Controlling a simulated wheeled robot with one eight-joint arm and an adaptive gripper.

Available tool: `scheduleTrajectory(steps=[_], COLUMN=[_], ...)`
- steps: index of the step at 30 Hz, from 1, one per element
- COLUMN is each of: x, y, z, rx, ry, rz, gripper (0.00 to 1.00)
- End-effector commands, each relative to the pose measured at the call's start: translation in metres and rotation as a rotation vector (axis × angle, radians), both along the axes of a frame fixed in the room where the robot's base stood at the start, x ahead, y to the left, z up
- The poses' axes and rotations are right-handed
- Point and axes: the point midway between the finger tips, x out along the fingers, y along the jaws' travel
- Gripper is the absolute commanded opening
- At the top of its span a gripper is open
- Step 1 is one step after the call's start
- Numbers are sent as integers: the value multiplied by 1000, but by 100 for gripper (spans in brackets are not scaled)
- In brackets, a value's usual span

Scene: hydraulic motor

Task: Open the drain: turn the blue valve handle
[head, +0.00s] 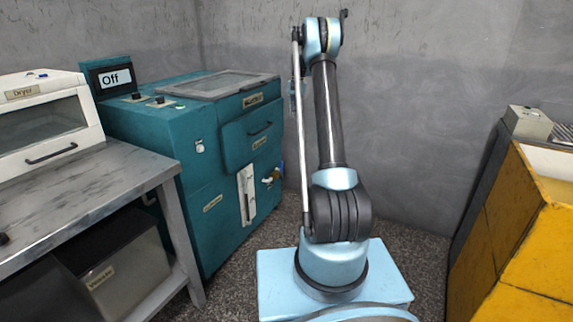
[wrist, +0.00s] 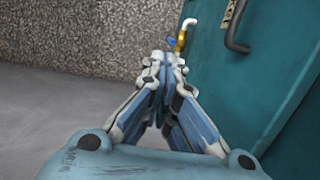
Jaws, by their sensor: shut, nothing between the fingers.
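The blue valve handle (wrist: 171,41) shows just beyond my fingertips in the wrist view. It sits on a brass tap (wrist: 181,38) with a white elbow pipe, on the side of the teal machine (wrist: 220,75). In the head view the tap (head: 268,181) and its blue handle (head: 281,165) stick out low at the machine's right side, left of my arm. My gripper (wrist: 162,58) is shut and empty, pointing toward the valve. I cannot tell whether its tips touch the handle.
In the head view a metal table (head: 75,185) with a white dryer (head: 45,125) stands at the left. A display reading "Off" (head: 115,78) sits on the teal machine. A yellow cabinet (head: 520,225) is at the right. Speckled floor (head: 425,260) is clear between.

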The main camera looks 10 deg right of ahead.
Motion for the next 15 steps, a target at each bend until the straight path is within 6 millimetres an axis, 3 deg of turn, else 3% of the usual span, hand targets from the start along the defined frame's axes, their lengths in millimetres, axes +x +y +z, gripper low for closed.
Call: scheduleTrajectory(steps=[6, 15], x=[45, 87], y=[-6, -13], z=[-61, -151], rx=[9, 19], ry=[32, 78], rz=[-55, -131], gripper=[0, 0])
